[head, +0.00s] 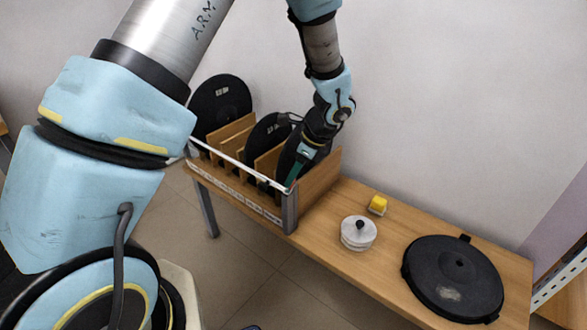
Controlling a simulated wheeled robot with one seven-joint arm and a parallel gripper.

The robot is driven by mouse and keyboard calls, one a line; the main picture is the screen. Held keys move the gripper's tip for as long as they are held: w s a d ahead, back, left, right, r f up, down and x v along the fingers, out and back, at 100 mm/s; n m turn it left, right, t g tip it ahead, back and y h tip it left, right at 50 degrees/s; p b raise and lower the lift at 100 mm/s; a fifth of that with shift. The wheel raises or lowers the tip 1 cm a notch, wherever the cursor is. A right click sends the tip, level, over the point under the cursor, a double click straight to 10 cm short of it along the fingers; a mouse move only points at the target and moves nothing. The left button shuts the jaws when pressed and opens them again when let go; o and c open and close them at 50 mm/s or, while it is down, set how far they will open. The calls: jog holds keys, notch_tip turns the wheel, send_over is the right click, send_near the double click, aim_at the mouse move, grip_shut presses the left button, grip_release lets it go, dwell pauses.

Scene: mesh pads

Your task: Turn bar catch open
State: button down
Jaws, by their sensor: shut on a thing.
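A wooden rack (318,184) with upright slots stands on the left part of a bench. A pale bar (238,166) runs across its open front, between posts at its two ends. The bar still lies across the front, and its right end meets the grey right post (289,213). My gripper (290,184) reaches down from above to the top of this post, at the bar's right end. Its green-tipped fingers are shut on the bar catch there. The catch itself is small and mostly hidden by the fingers.
Black round mesh pads (220,101) stand in the rack's slots, close behind my gripper. A wall is behind.

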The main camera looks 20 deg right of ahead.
jog(key=n+p, duration=0.1)
jog(key=n, duration=0.1)
jog(key=n+g+y+p, duration=0.1)
jog(key=shift+d+r+n, duration=0.15)
jog(key=shift+n, duration=0.25)
jog(key=n+g+p, duration=0.1)
jog(key=n, duration=0.2)
jog(key=shift+w+n+p, duration=0.15)
jog(key=shift+n+p, duration=0.15)
jog(key=shift+p, duration=0.1)
jog(key=n+g+p, duration=0.1)
jog(key=n+g, duration=0.1)
jog(key=n, duration=0.1)
jog(key=shift+w+d+n, duration=0.1)
jog(key=shift+d+n, duration=0.05)
jog(key=shift+n, duration=0.15)
jog(key=shift+w+n+g+p, duration=0.1)
jog(key=shift+n+g+p, duration=0.45)
jog(key=shift+n, duration=1.45)
jog(key=shift+h, duration=0.3)
jog(key=shift+c, duration=2.2)
grip_release()
